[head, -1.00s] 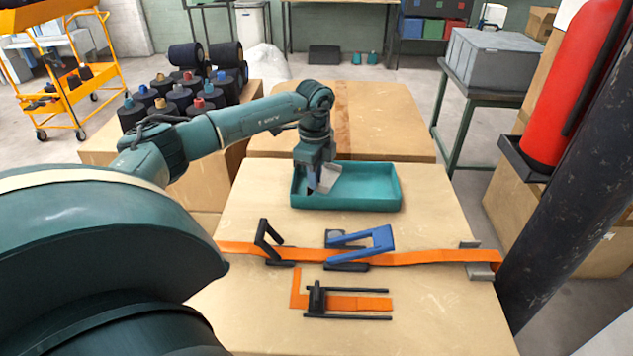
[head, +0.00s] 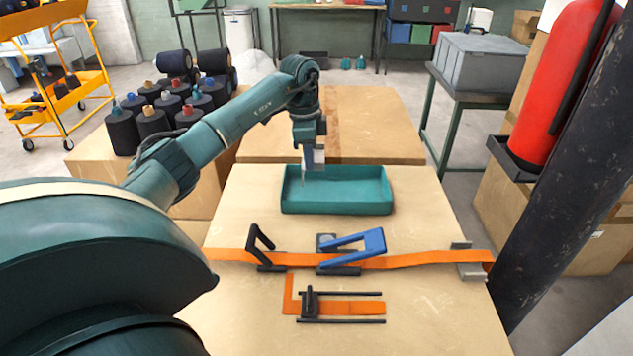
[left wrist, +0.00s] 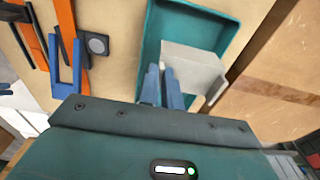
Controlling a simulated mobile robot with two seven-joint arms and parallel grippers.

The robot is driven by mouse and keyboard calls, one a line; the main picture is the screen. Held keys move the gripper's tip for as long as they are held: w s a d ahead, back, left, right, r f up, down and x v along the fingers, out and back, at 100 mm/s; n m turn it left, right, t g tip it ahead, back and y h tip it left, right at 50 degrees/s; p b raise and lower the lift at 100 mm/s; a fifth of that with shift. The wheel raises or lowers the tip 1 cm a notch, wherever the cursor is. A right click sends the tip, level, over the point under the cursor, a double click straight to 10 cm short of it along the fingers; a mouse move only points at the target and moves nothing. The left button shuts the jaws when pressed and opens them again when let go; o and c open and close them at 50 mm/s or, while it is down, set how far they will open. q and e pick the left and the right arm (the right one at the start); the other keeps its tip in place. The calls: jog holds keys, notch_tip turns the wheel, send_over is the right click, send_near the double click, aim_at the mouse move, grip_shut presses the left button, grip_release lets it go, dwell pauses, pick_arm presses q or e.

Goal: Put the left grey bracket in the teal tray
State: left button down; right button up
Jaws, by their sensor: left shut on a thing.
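My left gripper (head: 308,176) is shut on a light grey bracket (head: 319,157) at the far left part of the teal tray (head: 345,207). In the left wrist view, the fingers (left wrist: 164,80) meet at the edge of the bracket (left wrist: 198,69). The bracket covers part of the tray (left wrist: 153,45) and its far rim there. I cannot tell whether the bracket touches the tray. Another grey bracket (head: 470,268) stands at the right end of the orange strap. My right gripper is not in view.
A blue frame-shaped handle (head: 352,250), a black angled handle (head: 262,247) and black bars (head: 340,321) lie along the orange strap (head: 420,260), in front of the tray. A dark column (head: 570,180) and red cylinder (head: 562,90) stand at the right. The tray's right part is empty.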

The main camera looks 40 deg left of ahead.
pick_arm(q)
notch_tip(320, 180, down, 6)
jog(key=shift+r, duration=0.1)
dwell(0.4)
jog(key=c, duration=1.6)
grip_release()
jog(key=shift+f, duration=0.2)
jog(key=shift+r, duration=0.15)
jog(key=r, duration=1.2)
jog(key=shift+s+a, duration=0.3)
jog(key=shift+a, duration=0.05)
